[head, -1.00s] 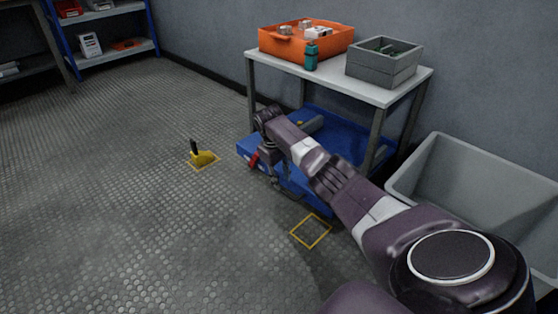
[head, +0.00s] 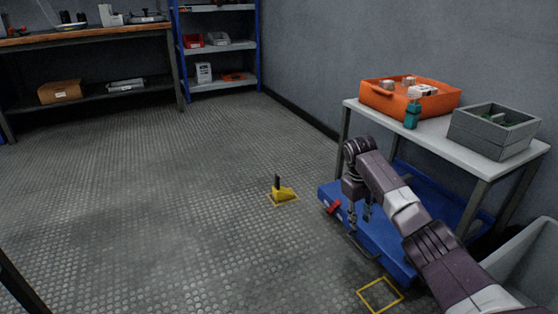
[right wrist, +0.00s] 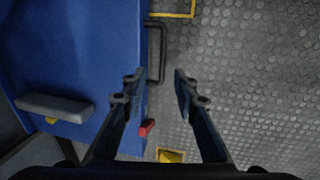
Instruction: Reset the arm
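My right arm (head: 408,212) reaches in from the lower right in the head view and bends down at the wrist. My right gripper (head: 360,212) points down beside the near edge of the blue platform (head: 395,245). In the right wrist view the right gripper (right wrist: 160,80) has its two fingers apart with nothing between them. A black handle bar (right wrist: 157,50) on the platform's edge and a red piece (right wrist: 147,128) lie below the fingers. My left gripper is not in view.
A grey-topped table (head: 440,135) stands over the platform with an orange tray (head: 375,100), a teal bottle (head: 411,117) and a grey crate (head: 480,138). A grey bin (head: 530,262) is at right. A yellow wedge (head: 285,194) sits on the otherwise open floor.

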